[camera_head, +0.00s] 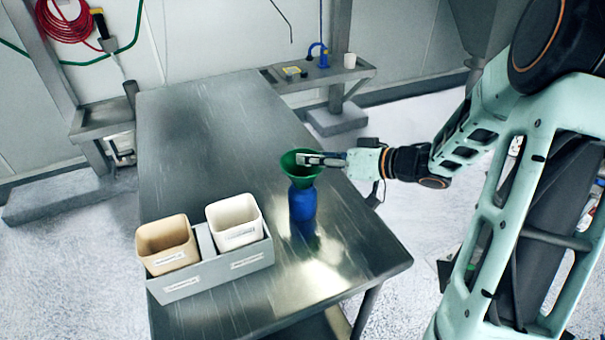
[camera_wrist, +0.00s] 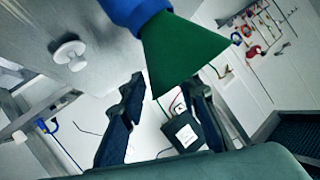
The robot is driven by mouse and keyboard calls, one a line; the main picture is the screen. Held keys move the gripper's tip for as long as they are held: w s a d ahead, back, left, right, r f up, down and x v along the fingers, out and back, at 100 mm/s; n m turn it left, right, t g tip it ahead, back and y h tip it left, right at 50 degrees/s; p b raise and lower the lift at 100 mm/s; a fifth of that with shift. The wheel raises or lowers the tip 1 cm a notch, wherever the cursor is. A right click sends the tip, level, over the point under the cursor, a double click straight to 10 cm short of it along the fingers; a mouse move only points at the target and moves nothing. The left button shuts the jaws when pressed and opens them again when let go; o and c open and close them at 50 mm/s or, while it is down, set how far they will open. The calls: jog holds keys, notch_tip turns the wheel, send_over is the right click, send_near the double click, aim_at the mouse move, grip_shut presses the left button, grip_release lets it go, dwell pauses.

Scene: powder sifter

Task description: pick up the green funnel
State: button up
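The green funnel (camera_head: 299,167) sits upright in the mouth of a blue bottle (camera_head: 302,205) on the metal table. In the wrist view the funnel (camera_wrist: 182,55) appears inverted, with part of the blue bottle (camera_wrist: 133,12) above it. My gripper (camera_head: 314,159) is at the funnel's rim, reaching in from the right. In the wrist view my gripper (camera_wrist: 165,92) has its two dark fingers spread apart, with the funnel's wide end near and partly between the tips. I cannot tell whether a finger touches it.
A grey holder (camera_head: 212,270) with a tan container (camera_head: 167,244) and a white container (camera_head: 234,222) stands left of the bottle. The metal table (camera_head: 205,125) is clear behind them. A small side shelf (camera_head: 335,77) holds a blue item and a cup.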

jog(key=shift+c, duration=0.6)
grip_shut()
